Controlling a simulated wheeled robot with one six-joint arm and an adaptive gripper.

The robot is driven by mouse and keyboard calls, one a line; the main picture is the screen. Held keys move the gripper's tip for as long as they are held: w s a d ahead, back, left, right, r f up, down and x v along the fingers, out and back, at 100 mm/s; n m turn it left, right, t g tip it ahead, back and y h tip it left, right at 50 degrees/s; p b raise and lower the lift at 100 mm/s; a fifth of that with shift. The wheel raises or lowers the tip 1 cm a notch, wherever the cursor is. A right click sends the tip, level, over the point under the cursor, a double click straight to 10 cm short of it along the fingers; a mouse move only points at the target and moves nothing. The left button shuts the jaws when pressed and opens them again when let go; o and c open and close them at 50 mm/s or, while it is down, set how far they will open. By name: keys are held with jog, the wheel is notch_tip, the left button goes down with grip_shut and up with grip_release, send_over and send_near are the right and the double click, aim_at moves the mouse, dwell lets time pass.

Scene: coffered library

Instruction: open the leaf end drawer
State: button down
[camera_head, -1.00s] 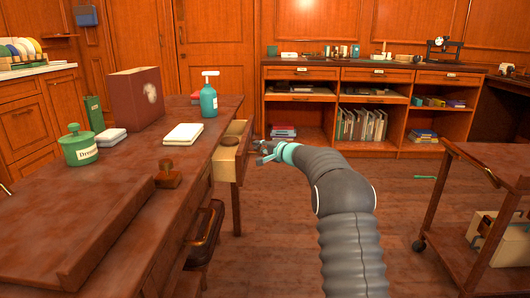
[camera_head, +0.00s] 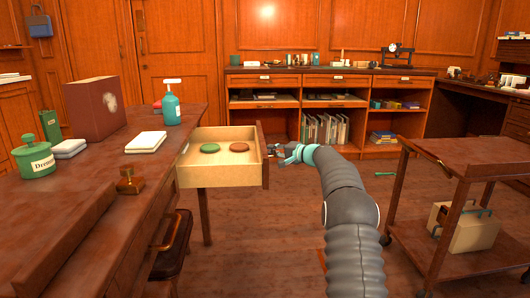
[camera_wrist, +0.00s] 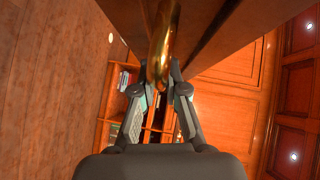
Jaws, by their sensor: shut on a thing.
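The leaf end drawer (camera_head: 219,177) is pulled well out from the right side of the long wooden table. Inside it lie a green round thing (camera_head: 210,148) and a reddish-brown round thing (camera_head: 239,147), apart from each other. My gripper (camera_head: 277,155) is at the drawer's dark front panel (camera_head: 264,157). In the wrist view my gripper (camera_wrist: 160,88) is shut on the brass handle (camera_wrist: 161,50), a curved bar standing out from the wooden front. The handle is mostly hidden by my gripper in the head view.
On the table (camera_head: 95,205) stand a teal pump bottle (camera_head: 171,106), a white pad (camera_head: 146,142), a brown box (camera_head: 95,107) and a green jar (camera_head: 35,160). A stool (camera_head: 172,245) is tucked below the drawer side. A trolley (camera_head: 470,165) stands at right.

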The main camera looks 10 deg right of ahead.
jog(key=shift+d+f, duration=0.1)
jog(key=shift+d, duration=0.1)
jog(key=c, duration=1.2)
grip_release()
jog(key=v, duration=1.2)
